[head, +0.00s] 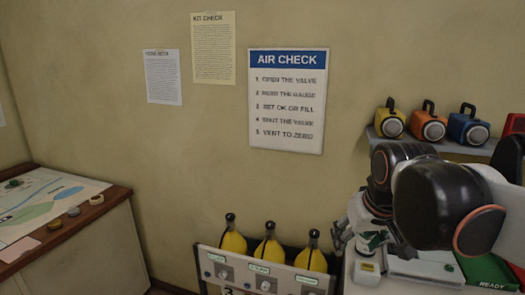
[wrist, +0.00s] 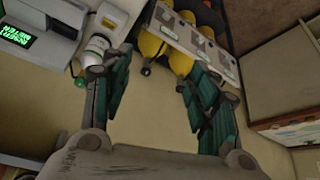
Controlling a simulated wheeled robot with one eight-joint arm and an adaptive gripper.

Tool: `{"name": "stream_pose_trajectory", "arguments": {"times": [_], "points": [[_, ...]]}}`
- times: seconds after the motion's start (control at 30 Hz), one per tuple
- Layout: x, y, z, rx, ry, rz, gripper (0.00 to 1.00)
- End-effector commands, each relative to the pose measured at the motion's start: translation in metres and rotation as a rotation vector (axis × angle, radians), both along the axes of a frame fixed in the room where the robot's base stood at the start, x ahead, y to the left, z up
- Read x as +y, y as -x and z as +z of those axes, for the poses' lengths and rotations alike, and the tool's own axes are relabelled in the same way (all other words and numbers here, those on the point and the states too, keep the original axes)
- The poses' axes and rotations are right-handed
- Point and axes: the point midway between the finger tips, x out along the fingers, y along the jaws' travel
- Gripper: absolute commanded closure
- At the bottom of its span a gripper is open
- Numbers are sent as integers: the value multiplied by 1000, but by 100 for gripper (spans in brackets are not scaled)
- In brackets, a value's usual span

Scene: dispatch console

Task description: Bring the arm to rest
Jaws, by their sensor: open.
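My arm reaches in from the right in the head view, bent in front of the wall shelf. My gripper (wrist: 155,105) fills the lower part of the wrist view with its two green-padded fingers spread wide apart. Nothing is between the fingers. In the head view the gripper end hangs just right of the rack of yellow bottles, partly hidden by my own arm. Beyond the fingers in the wrist view are the yellow bottles (wrist: 150,46) and a white cylinder with a green band (wrist: 98,48), both apart from the gripper as far as I can tell.
A rack (head: 262,276) holds three yellow bottles (head: 269,250) low by the wall. Several coloured lamps (head: 430,126) stand on a shelf at right. A green tray (head: 488,270) marked READY lies below. A map table (head: 95,215) stands at left. The AIR CHECK sign (head: 287,100) hangs mid-wall.

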Motion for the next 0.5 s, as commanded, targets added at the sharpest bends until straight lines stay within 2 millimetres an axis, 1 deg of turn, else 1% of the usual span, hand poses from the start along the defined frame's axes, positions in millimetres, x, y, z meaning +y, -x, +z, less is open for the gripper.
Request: {"name": "stream_pose_trajectory", "arguments": {"times": [0.03, 0.1, 0.3, 0.4, 0.5], "points": [[0, 18, -8, -16, -3, -6, 46], [0, 38, -18, -40, -8, -16, 46], [0, 90, -52, -107, -22, -40, 46], [0, 108, -67, -133, -28, -49, 46], [0, 119, -78, -151, -32, -55, 46]]}}
